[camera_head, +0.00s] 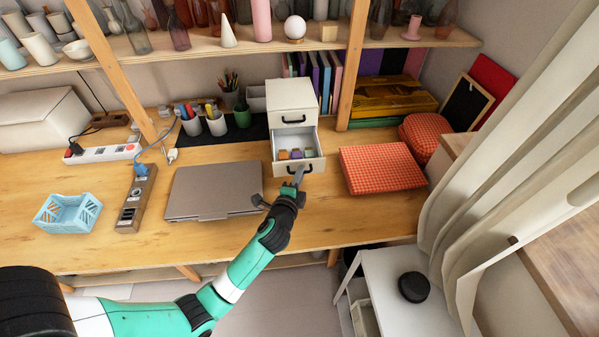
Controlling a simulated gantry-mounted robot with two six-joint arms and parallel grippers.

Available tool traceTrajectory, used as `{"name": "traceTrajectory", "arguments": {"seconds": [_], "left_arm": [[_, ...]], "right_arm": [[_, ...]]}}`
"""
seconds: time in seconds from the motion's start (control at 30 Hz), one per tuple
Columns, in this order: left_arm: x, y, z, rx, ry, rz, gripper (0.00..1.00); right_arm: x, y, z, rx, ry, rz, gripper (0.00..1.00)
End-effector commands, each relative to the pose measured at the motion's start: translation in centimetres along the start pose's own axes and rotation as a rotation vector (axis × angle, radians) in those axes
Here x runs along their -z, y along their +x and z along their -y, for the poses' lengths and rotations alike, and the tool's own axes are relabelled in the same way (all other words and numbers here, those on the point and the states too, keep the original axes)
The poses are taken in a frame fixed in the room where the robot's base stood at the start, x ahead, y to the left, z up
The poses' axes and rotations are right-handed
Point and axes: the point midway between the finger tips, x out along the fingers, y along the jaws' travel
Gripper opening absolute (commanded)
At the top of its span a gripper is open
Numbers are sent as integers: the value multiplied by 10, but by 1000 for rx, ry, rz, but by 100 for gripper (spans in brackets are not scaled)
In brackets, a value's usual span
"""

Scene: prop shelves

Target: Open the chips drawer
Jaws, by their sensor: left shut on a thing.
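A small white cabinet (291,95) with two drawers stands on the desk near the middle. Its lower drawer (312,139) is pulled out, and small colored packets (296,154) show inside. The upper drawer is closed and has a dark handle (293,118). My left gripper (298,176) is at the front of the lower drawer, shut on its dark handle (308,169). The fingers hide part of that handle. My right gripper is not in view.
A closed laptop (214,190) lies left of the drawer. A red checkered box (380,169) sits close on the right. A blue basket (68,213) and power strips (137,198) are farther left.

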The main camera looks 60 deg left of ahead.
Motion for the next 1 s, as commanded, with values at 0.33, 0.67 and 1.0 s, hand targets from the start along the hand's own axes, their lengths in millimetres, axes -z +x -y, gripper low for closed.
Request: {"name": "traceTrajectory", "arguments": {"seconds": [0.33, 0.67, 1.0], "left_arm": [[2, 0, 3, 5, 0, -5, 42], [1, -7, 2, 2, 0, -4, 42], [2, -81, 3, 2, 2, -8, 42]], "right_arm": [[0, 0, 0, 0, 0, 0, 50], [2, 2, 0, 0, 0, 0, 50], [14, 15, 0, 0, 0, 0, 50]]}}
